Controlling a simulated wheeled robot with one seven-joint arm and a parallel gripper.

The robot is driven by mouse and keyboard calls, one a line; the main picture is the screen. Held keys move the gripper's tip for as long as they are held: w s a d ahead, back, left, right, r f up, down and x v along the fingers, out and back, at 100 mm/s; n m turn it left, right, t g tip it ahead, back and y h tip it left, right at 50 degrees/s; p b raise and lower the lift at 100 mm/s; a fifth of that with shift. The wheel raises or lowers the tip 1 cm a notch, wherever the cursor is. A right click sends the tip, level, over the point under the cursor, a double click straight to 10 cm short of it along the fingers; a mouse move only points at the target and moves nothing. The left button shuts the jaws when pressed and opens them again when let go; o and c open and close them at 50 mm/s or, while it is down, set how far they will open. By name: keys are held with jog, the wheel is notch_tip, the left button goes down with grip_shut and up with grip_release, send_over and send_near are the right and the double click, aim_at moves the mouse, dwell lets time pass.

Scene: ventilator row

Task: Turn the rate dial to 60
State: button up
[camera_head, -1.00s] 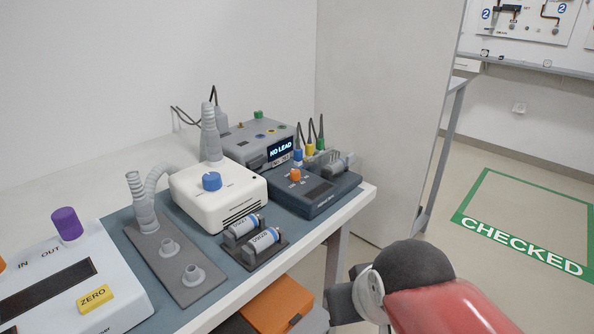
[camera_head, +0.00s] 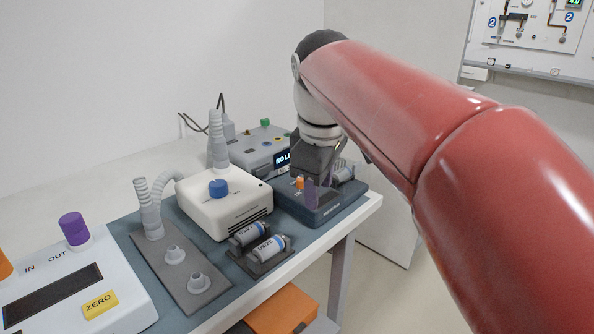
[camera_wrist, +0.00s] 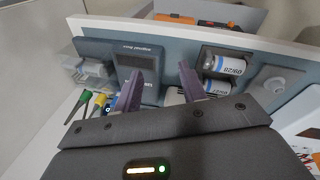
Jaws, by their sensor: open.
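A white box (camera_head: 225,212) on the bench carries a blue dial (camera_head: 218,187) on its top. To its right, a dark blue-grey unit (camera_head: 322,212) with a dark display carries a small orange knob (camera_head: 299,183). The dial markings are too small to read, so I cannot tell which is the rate dial. My gripper (camera_head: 318,192) is open and points down over the dark unit, close beside the orange knob. In the wrist view its two purple fingers (camera_wrist: 160,90) are spread over the dark unit (camera_wrist: 137,55), with nothing seen between them. The orange knob is hidden there.
Two labelled cylinders (camera_head: 262,243) lie in a holder at the bench's front edge. A corrugated hose (camera_head: 150,205) stands left. A grey monitor (camera_head: 255,148) with coloured leads is behind. A white panel with a purple knob (camera_head: 75,228) is at far left. An orange bin (camera_head: 280,310) sits below.

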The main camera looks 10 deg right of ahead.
aim_at(301, 183)
jog(key=w+r+n, duration=0.1)
jog(key=w+n, duration=0.1)
jog(key=w, duration=0.1)
jog(key=w+r+n+g, duration=0.1)
jog(key=w+n, duration=0.2)
jog(key=w+a+r+n+g, duration=0.1)
jog(key=w+n, duration=0.1)
jog(key=w, duration=0.2)
jog(key=shift+w+r+y, duration=0.1)
jog(key=shift+r+y, duration=0.2)
jog(key=shift+r, duration=0.05)
jog(key=shift+w+n, duration=0.2)
jog(key=shift+n, duration=0.2)
notch_tip(301, 183, down, 8)
jog(key=b, duration=0.2)
jog(key=shift+w+d+r+b, duration=0.1)
jog(key=shift+r+b, duration=0.05)
jog(key=shift+b, duration=0.2)
grip_shut()
